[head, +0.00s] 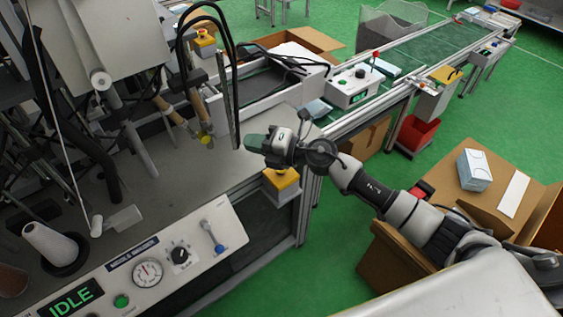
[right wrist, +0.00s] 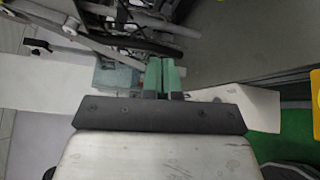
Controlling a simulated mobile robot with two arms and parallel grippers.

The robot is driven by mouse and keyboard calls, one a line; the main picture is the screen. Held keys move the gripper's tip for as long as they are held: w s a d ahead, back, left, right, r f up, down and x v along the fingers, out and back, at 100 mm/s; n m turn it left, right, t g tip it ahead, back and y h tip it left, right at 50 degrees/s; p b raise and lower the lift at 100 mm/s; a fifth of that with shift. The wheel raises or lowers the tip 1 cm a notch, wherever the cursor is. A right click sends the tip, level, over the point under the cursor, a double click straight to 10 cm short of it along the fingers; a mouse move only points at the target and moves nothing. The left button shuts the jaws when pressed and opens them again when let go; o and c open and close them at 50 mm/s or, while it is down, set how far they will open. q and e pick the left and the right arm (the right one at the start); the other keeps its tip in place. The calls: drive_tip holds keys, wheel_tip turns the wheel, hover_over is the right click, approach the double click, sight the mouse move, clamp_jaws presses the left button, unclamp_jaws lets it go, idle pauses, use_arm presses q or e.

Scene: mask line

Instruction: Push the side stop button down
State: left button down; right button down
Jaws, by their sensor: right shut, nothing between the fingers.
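A yellow box (head: 282,186), likely the side stop housing, is fixed at the right front corner of the machine. Its top is partly covered by my right gripper, and I cannot make out the button itself. A yellow edge (right wrist: 316,92) also shows at the right border of the right wrist view. My right gripper (head: 254,142) is shut and empty. Its green fingertips point left, above and slightly left of the yellow box, over the grey machine table. The fingertips also show in the right wrist view (right wrist: 163,76). My left gripper is not in view.
A front panel (head: 215,222) carries a gauge, a knob and an IDLE display. Upright rods and black cables (head: 228,100) stand just left of the fingertips. Other yellow boxes sit at the back (head: 204,42) and on the conveyor (head: 446,75). A cardboard box (head: 390,262) stands below my right arm.

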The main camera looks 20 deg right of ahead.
drive_tip(key=w+d+n+g+h, duration=0.2)
drive_tip(key=d+n+g+h, duration=0.3)
drive_tip(key=d+n+h, duration=0.1)
drive_tip(key=shift+w+d+n, duration=0.25)
drive_tip(key=shift+d+n, duration=0.45)
drive_tip(key=shift+d, duration=0.25)
drive_tip(key=shift+f, duration=0.1)
wheel_tip(320, 180, down, 8)
drive_tip(key=b, duration=0.5)
drive_tip(key=shift+r, duration=0.25)
drive_tip(key=shift+f+b, duration=0.45)
drive_tip(key=shift+f, duration=0.15)
drive_tip(key=shift+f, duration=0.1)
idle(0.4)
drive_tip(key=shift+f, duration=0.3)
